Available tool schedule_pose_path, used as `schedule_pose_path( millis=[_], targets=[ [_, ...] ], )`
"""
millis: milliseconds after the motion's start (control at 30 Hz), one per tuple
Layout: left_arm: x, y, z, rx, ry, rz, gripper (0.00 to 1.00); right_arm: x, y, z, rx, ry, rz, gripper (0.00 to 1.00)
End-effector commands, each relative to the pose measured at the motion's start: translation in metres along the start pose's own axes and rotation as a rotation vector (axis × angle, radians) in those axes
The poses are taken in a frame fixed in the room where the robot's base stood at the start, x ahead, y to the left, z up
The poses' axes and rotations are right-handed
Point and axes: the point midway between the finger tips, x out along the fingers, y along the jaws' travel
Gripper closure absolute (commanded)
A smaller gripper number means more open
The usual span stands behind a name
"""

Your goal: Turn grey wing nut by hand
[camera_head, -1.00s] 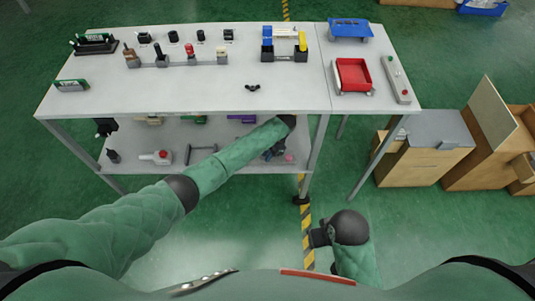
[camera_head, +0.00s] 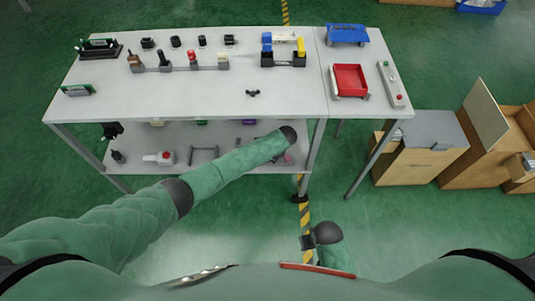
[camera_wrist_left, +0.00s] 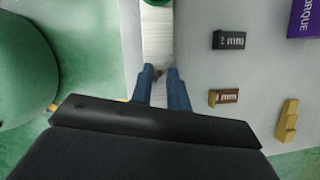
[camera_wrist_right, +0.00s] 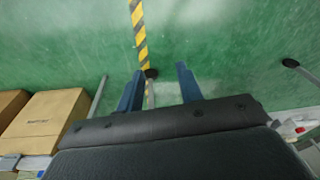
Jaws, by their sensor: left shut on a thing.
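A small dark winged piece (camera_head: 253,93) lies near the front edge of the table top in the head view. It looks like a wing nut, though darker than grey. My left arm reaches under the table top toward the lower shelf, and its gripper is hidden in the head view. In the left wrist view my left gripper (camera_wrist_left: 160,71) has its blue fingers close together on a small brownish thing (camera_wrist_left: 159,73), too small to identify. My right gripper (camera_wrist_right: 160,70) is open and empty above the floor. It also shows low in the head view (camera_head: 308,242).
The table top (camera_head: 180,105) carries fixtures, a red tray (camera_head: 350,78) and a blue tray (camera_head: 346,34). The lower shelf (camera_head: 128,140) holds several parts. The left wrist view shows "mm" blocks (camera_wrist_left: 228,40) and a brass stepped block (camera_wrist_left: 288,121).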

Motion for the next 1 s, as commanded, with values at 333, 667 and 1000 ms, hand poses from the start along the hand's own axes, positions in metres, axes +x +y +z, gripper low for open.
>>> schedule_pose_path(
  millis=[333,667,1000],
  targets=[
    [-0.003,0.003,0.001,0.305,0.0,-0.129,1.0,0.072,0.011,0.026,0.0,-0.011,0.012,0.64],
    [-0.002,0.006,0.002,0.596,0.0,-0.248,1.0,0.117,0.02,0.048,-0.001,-0.008,0.023,0.64],
    [0.0,0.007,0.004,0.886,0.0,-0.369,1.0,0.138,0.025,0.054,-0.005,0.003,0.03,0.64]
  ],
)
